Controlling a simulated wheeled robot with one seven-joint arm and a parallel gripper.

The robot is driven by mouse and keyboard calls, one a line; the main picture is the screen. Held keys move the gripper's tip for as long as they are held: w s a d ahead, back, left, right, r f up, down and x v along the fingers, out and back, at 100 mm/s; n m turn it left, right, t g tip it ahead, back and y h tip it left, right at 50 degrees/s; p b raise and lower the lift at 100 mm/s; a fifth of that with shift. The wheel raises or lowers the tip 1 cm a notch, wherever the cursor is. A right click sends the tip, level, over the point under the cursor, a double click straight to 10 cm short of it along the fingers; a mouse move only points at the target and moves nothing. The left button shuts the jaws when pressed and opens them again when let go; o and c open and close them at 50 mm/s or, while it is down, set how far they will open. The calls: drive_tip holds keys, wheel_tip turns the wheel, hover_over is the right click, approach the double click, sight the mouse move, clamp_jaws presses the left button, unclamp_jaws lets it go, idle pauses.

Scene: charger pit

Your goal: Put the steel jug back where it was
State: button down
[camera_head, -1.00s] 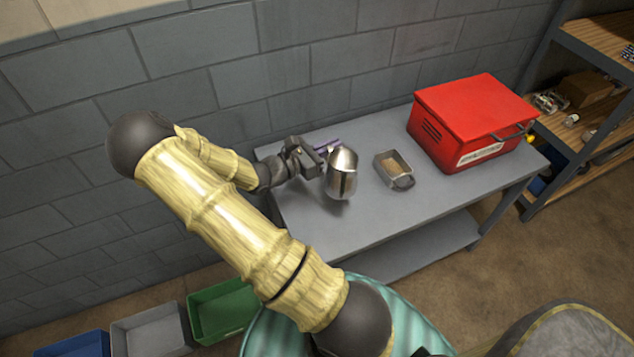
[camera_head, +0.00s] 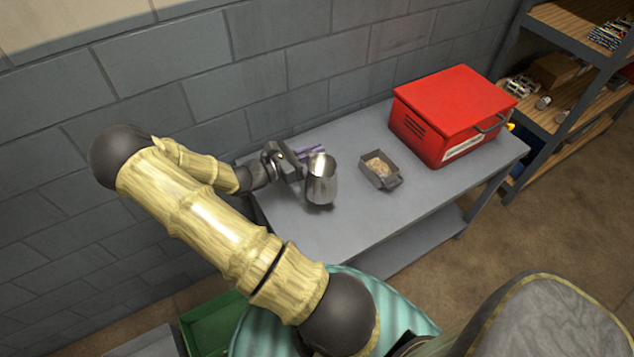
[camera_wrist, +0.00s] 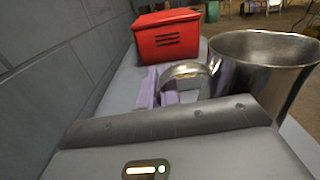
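The steel jug (camera_head: 321,184) is over the grey bench, near its left end, mouth up and close to upright. My gripper (camera_head: 295,164) is at the jug's left side and is shut on its handle. In the wrist view, the jug (camera_wrist: 262,75) fills the right side, with its handle curving left towards purple finger-like strips (camera_wrist: 150,88). Where the fingers meet the handle is partly hidden. I cannot tell whether the jug's base touches the bench.
A small metal tray (camera_head: 380,170) with light brown contents sits right of the jug. A red box (camera_head: 452,113) stands on the right of the grey bench (camera_head: 345,222). Block wall runs behind. Shelves (camera_head: 560,50) stand at right; a green bin (camera_head: 212,322) is on the floor.

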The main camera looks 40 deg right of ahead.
sight(314, 169)
drive_tip(key=shift+d+f, duration=0.15)
drive_tip(key=shift+f, duration=1.65)
drive_tip(key=shift+f+b, duration=0.45)
drive_tip(key=shift+f, duration=1.45)
drive_tip(key=c, duration=1.6)
unclamp_jaws()
drive_tip(key=v, duration=1.2)
drive_tip(key=shift+r, duration=0.1)
